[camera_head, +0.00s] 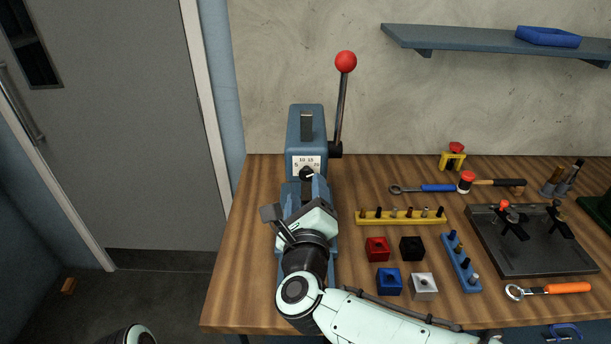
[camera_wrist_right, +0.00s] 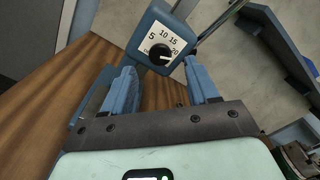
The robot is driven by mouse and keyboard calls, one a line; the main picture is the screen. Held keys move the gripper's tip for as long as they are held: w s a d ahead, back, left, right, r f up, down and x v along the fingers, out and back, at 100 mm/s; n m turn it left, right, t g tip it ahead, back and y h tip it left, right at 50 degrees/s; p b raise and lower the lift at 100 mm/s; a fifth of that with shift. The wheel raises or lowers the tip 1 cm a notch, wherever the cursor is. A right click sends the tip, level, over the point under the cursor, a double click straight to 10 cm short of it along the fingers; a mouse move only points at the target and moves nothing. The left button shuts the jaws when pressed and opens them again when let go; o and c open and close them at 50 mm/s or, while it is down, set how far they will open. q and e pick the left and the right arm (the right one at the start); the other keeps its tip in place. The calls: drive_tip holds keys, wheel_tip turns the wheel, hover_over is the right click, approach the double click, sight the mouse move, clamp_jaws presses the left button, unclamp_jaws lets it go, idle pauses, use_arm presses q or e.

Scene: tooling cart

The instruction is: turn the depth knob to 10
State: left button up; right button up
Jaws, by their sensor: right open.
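The depth knob (camera_head: 306,174) is a small black dial with a white pointer mark on the front of the blue press (camera_head: 306,135). Its white scale plate (camera_head: 299,160) reads 5, 10, 15, 20. In the right wrist view, the knob (camera_wrist_right: 159,54) has its mark toward the right, near the 20. My right gripper (camera_head: 307,190) is just in front of the knob, pointing at it. In the right wrist view, its blue fingers (camera_wrist_right: 160,70) are spread apart and empty, with the knob beyond and between their tips. My left gripper is out of view.
A red-balled lever (camera_head: 345,62) rises at the press's right side. A yellow rack (camera_head: 400,217), red block (camera_head: 377,249), black block (camera_head: 411,248), blue block (camera_head: 389,281) and grey block (camera_head: 423,286) stand right of my arm. The wooden bench (camera_head: 250,250) is bare on the left.

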sight(306, 176)
drive_tip(key=w, duration=0.5)
drive_tip(key=shift+p, duration=0.35)
drive_tip(key=c, duration=1)
drive_tip(key=shift+c, duration=0.2)
